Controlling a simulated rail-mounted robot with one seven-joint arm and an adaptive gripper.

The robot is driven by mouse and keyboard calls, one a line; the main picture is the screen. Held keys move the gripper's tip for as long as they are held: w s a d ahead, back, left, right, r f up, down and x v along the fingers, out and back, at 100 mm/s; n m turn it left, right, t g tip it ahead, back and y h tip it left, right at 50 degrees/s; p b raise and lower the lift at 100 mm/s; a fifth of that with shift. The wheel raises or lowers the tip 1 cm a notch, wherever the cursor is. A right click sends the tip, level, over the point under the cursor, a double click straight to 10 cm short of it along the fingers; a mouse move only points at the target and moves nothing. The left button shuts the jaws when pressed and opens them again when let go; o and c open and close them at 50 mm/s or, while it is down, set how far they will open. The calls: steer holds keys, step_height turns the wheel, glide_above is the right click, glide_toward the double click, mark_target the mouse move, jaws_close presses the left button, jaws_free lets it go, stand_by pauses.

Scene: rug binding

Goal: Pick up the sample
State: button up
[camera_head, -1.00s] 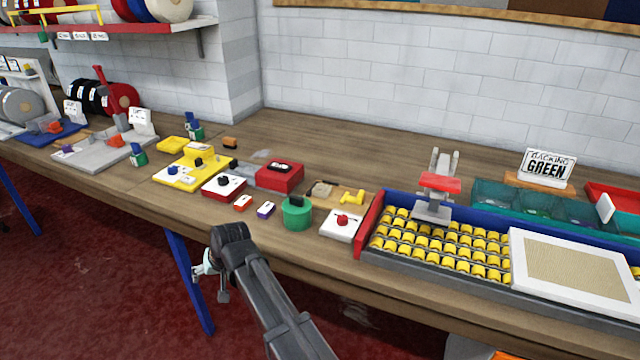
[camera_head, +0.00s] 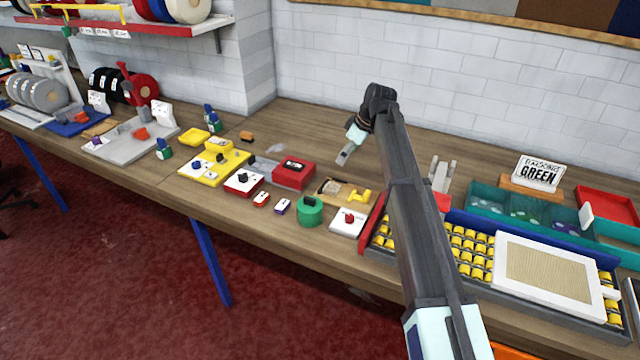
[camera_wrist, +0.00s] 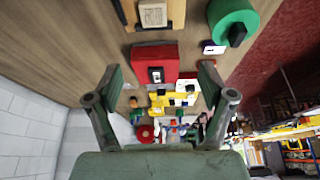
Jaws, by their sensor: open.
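A beige ribbed panel (camera_head: 548,275) in a white frame (camera_head: 508,250) lies flat on the roller bed at the right; it may be the sample, but I cannot tell for sure. My gripper (camera_head: 346,154) is up over the back of the bench, left of the panel and well apart from it. In the wrist view my gripper (camera_wrist: 160,72) is open, its two fingers spread with nothing held between them. A red box (camera_wrist: 154,64) shows beyond the fingers, apart from them. The panel is not visible in the wrist view.
Yellow rollers (camera_head: 470,246) lie beside the white frame. My arm hides part of the roller bed and a grey stand (camera_head: 440,172). A green cylinder (camera_head: 310,212) and small boxes crowd the bench's middle.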

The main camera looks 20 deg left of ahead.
steer(key=d, duration=0.1)
steer(key=b, duration=0.5)
glide_toward(332, 186)
steer(key=x, duration=0.9)
steer(key=shift+s, duration=0.1)
steer(key=shift+c, duration=0.3)
steer(key=c, duration=1.1)
